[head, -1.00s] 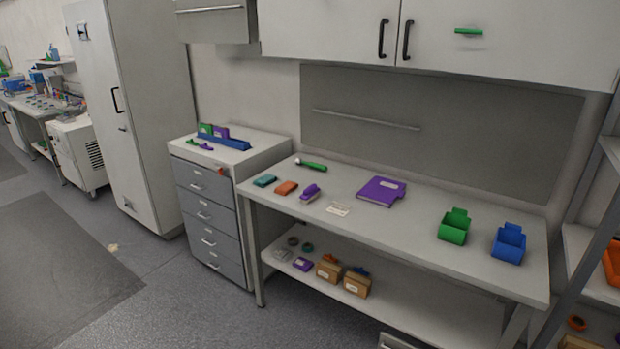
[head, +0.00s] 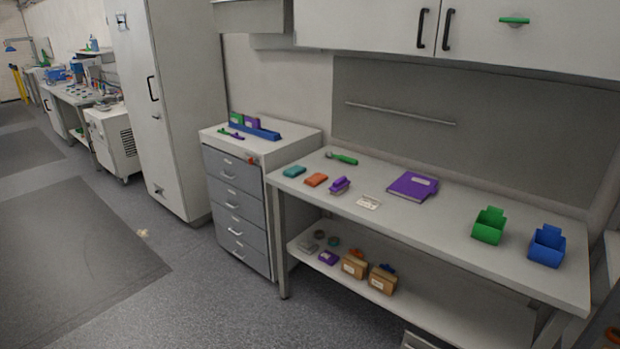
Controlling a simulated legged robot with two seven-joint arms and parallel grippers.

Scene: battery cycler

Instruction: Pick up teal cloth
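The teal cloth (head: 294,171) is a small folded piece lying flat near the left end of the workbench top (head: 450,228). An orange cloth (head: 316,180) lies just to its right, apart from it. Neither of my grippers is in the head view, and nothing touches the teal cloth.
A purple brush-like item (head: 340,186), white card (head: 368,202), purple binder (head: 413,186), green-handled tool (head: 342,158), green bin (head: 489,225) and blue bin (head: 547,246) stand on the bench. A drawer cabinet (head: 236,205) adjoins its left end. The floor (head: 215,305) in front is clear.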

